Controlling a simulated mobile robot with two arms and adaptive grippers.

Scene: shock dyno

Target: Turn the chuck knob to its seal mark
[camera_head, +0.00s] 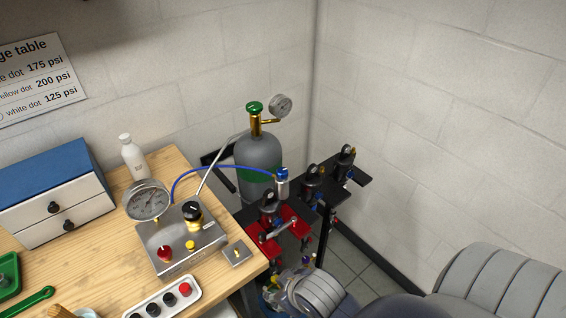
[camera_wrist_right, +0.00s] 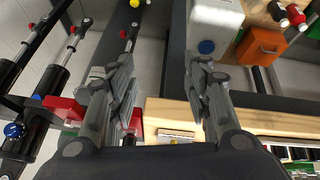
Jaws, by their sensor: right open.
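The chuck (camera_head: 282,190) is a silver cylinder with a blue knob (camera_head: 282,173) on top, standing upright over the red clamp area in the head view. A blue hose (camera_head: 222,169) runs towards it from the bench regulator box. The seal mark is too small to make out. My right gripper (camera_wrist_right: 162,85) is open in the right wrist view, with nothing between its fingers. In the head view my right arm comes in low at the right, below the chuck and apart from it; its fingers are not clear there. My left gripper is not in view.
A regulator box (camera_head: 182,240) with a gauge (camera_head: 147,200) stands on the wooden bench (camera_head: 90,262). A grey-green gas cylinder (camera_head: 258,152) stands behind the chuck. Black shocks (camera_head: 312,182) are held on the dark stand to its right. A red clamp (camera_head: 295,220) lies below.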

